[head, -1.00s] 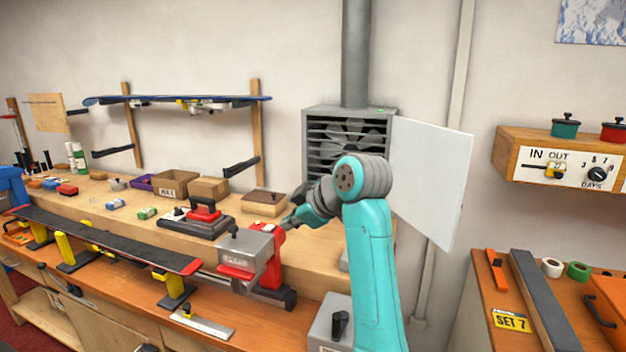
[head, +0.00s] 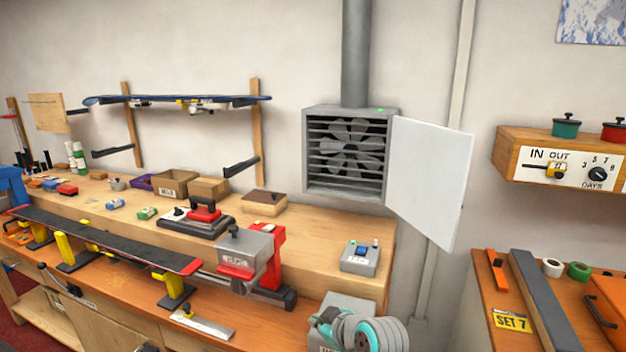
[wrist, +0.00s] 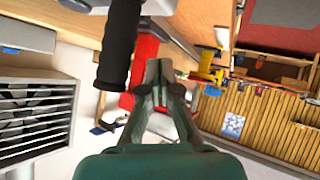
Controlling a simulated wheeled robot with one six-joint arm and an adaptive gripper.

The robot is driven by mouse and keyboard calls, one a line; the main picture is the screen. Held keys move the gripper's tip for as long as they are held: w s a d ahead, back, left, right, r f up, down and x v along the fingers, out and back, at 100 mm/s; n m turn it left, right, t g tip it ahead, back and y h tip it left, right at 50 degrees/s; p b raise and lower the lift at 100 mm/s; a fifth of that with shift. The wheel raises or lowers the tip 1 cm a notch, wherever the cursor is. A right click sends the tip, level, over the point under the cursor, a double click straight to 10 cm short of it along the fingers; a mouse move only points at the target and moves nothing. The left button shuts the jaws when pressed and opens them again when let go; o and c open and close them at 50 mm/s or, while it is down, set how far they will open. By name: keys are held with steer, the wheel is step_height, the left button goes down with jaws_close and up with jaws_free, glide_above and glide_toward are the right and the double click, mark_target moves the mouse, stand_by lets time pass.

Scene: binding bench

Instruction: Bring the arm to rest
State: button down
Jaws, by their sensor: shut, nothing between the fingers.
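My arm is folded low at the bottom of the head view, in front of the grey box (head: 345,303) at the bench's right end. My gripper (wrist: 160,68) shows in the wrist view with its two fingers drawn together and nothing between them. In the head view I cannot make out its fingertips. A black handle (wrist: 120,45) stands close to the left of the fingers in the wrist view; I cannot tell how far apart they are.
The workbench (head: 330,245) holds a red and grey vise (head: 255,255), a ski (head: 105,238) and a small grey switch box (head: 360,258). The wall fan (head: 345,155) has its white door (head: 430,180) swung open. An orange-topped bench (head: 480,340) stands at right.

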steer(key=s+d+f+m+t+h, duration=0.25)
steer(key=s+d+f, duration=0.35)
steer(key=s+f, duration=0.45)
steer(key=s+d+f+m+t+h, duration=0.1)
steer(key=s+d+f+m, duration=0.35)
steer(key=s+f, duration=0.65)
steer(key=s+d+r+m, duration=0.1)
steer(key=s+r, duration=0.3)
steer(key=s, duration=0.7)
steer(key=s+d+r+m+t+h, duration=0.1)
steer(key=s+d+r, duration=0.2)
steer(key=s, duration=0.8)
steer(key=s+d+r+m+t+h, duration=0.1)
steer(key=s+d+r, duration=0.1)
steer(key=s+r, duration=0.5)
steer(key=s, duration=0.4)
steer(key=shift+s+d, duration=0.35)
steer(key=shift+s, duration=0.05)
